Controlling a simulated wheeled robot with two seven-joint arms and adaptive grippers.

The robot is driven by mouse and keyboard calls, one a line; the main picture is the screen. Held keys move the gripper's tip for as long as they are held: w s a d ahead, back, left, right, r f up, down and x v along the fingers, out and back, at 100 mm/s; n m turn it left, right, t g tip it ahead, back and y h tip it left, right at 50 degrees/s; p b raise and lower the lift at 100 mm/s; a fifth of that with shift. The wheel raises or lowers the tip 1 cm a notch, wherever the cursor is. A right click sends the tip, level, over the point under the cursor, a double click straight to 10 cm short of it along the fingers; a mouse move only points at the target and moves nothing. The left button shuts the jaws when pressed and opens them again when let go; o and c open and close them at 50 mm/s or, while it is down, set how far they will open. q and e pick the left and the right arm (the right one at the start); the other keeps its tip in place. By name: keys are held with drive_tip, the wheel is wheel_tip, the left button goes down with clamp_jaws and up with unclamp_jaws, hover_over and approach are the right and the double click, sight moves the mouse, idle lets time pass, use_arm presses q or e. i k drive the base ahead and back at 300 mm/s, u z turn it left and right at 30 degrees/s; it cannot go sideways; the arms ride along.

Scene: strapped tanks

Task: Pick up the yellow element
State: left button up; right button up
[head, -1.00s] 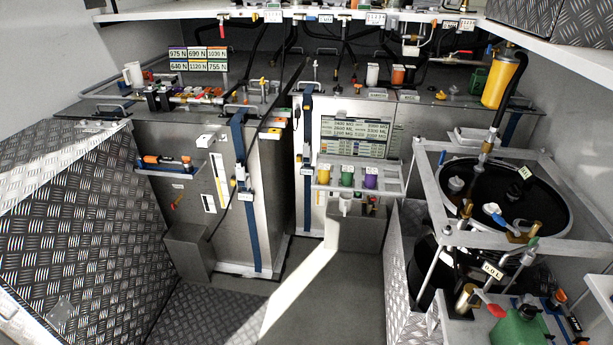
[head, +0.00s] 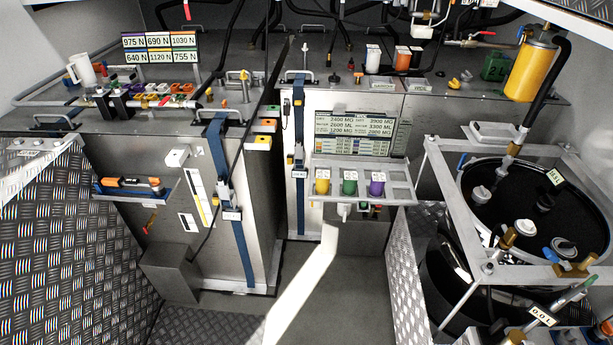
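Several yellow things show in the head view, and I cannot tell which one is the task's yellow element. A small yellow cup-like piece (head: 322,184) stands at the left end of a metal shelf (head: 404,194), beside a green piece (head: 349,184) and a purple piece (head: 376,186). A large yellow cylinder (head: 531,70) stands upright at the upper right, with a black hose beside it. Neither of my grippers is in view.
Blue straps (head: 233,200) run down the left tank (head: 150,215). An open black drum (head: 520,205) sits inside a metal frame (head: 447,190) at the right. A tread-plate panel (head: 50,240) fills the lower left. Grey floor (head: 350,290) is clear between the tanks.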

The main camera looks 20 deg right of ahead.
sight(323, 178)
drive_tip(key=z, duration=0.2)
drive_tip(key=i, duration=0.75)
drive_tip(key=z, duration=1.15)
drive_tip(key=i, duration=0.65)
drive_tip(key=z, duration=0.65)
